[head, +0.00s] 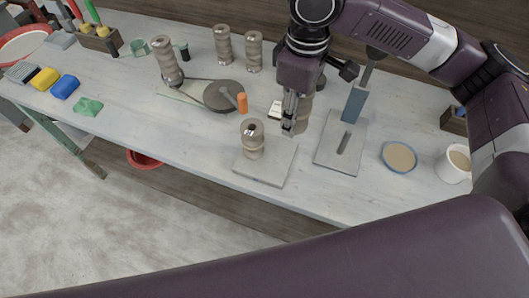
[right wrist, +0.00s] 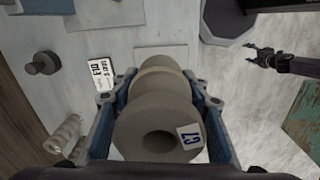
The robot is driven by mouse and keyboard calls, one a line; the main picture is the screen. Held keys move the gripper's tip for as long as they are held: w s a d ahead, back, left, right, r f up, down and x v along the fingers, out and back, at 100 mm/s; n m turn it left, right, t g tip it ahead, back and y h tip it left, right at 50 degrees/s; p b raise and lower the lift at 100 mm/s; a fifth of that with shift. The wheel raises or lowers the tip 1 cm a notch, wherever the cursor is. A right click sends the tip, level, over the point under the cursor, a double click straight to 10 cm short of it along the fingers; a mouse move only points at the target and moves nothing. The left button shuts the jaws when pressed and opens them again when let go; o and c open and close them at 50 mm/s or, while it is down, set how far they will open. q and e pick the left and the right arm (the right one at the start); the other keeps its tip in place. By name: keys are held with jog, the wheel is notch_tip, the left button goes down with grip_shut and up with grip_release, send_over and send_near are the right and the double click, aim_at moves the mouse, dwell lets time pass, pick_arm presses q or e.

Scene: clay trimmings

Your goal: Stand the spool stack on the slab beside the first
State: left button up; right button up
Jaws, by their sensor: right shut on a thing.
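My right gripper (head: 290,122) is shut on a grey-brown spool stack (head: 304,108), held upright behind and right of the square slab. In the right wrist view the held stack (right wrist: 158,110) sits between the blue fingers, with a small white label on its end. Whether its base touches the table cannot be told. The first spool stack (head: 252,140) stands upright on the back left part of the grey slab (head: 266,175); the slab's right part is bare. My left gripper (right wrist: 262,57) shows at the right of the right wrist view, fingers apart and empty.
An orange cylinder (head: 242,103) and a white card (head: 276,108) are close by. A slotted board (head: 341,142) and blue-rimmed dish (head: 398,158) lie right.

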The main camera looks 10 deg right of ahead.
aim_at(278, 159)
jog(key=n, duration=0.1)
jog(key=w+a+r+n, duration=0.1)
jog(key=n, duration=0.1)
jog(key=shift+w+a+r, duration=0.1)
jog(key=shift+w+r, duration=0.05)
jog(key=shift+w+a+r+n+p, duration=0.15)
jog(key=shift+w+a+r+n, duration=0.1)
jog(key=shift+n, duration=0.35)
jog(key=shift+w+a+r+n+p, duration=0.15)
jog(key=shift+a+n, duration=0.1)
jog(key=shift+n, duration=0.65)
notch_tip(278, 159, down, 20)
jog(key=shift+r+p, duration=0.1)
jog(key=shift+p, duration=1.1)
jog(key=o, duration=1.4)
jog(key=shift+f, duration=0.2)
jog(key=shift+c, duration=0.2)
notch_tip(278, 159, up, 12)
jog(key=b, duration=0.2)
jog(key=shift+r, duration=0.15)
